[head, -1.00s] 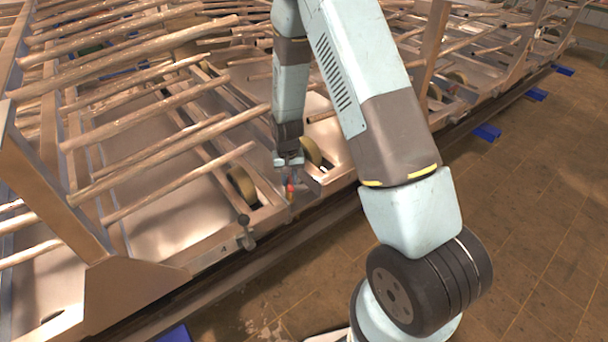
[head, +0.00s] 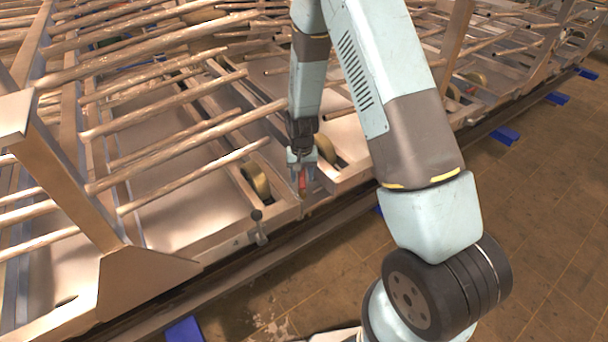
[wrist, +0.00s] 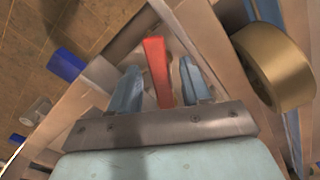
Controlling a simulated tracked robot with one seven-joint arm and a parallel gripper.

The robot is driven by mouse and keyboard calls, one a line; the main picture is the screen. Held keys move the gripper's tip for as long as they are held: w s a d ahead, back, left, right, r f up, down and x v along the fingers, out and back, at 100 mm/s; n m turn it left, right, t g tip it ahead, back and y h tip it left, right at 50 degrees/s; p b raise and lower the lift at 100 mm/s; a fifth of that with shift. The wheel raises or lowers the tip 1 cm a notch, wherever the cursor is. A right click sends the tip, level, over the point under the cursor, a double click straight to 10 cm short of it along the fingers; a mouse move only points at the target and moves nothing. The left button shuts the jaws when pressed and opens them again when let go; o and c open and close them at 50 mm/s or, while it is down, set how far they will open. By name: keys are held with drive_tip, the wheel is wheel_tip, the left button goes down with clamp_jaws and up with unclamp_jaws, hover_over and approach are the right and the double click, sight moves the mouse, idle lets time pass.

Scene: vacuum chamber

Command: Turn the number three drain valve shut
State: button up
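A red valve handle (wrist: 157,72) stands up between the two blue-grey fingers of my gripper (wrist: 160,64) in the wrist view. A narrow gap shows on each side of it, so the fingers look open around the handle. In the head view the red handle (head: 301,184) is small and partly covered by my gripper (head: 304,178), at the near edge of the metal frame. The valve's body and any number on it are hidden or too small to tell.
A brass-coloured roller (wrist: 275,65) sits close to the right of my gripper in the wrist view. Long tubes (head: 190,165) overhang the frame. Open tiled floor (head: 540,210) lies to the right.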

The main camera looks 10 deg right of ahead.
sight(302, 179)
drive_tip(key=shift+r, duration=0.15)
wheel_tip(302, 179, up, 13)
drive_tip(key=shift+r, duration=0.2)
idle(0.6)
drive_tip(key=shift+c, duration=0.3)
